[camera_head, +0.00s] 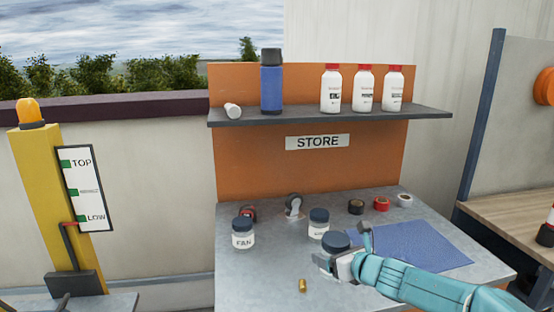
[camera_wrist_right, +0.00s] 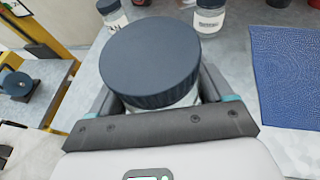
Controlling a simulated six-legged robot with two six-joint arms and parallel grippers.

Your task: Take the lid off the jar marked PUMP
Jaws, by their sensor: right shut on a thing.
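My right gripper (camera_head: 340,257) is shut on a jar with a dark blue lid (camera_head: 335,241), at the front of the grey bench. In the right wrist view, the lid (camera_wrist_right: 150,60) sits on the jar, and the fingers flank it around the pale body (camera_wrist_right: 180,100) just under the lid. This jar's label is hidden. A jar marked FAN (camera_head: 243,238) stands to the left with its lid on. Another lidded jar (camera_head: 318,230) stands just behind the held one; its label is too small to read. My left gripper is not in view.
A blue mat (camera_head: 425,250) lies on the right of the bench. Tape rolls (camera_head: 381,203) sit behind it. A small brass piece (camera_head: 302,285) lies near the front. A shelf (camera_head: 300,116) above holds several bottles. The bench's front left is clear.

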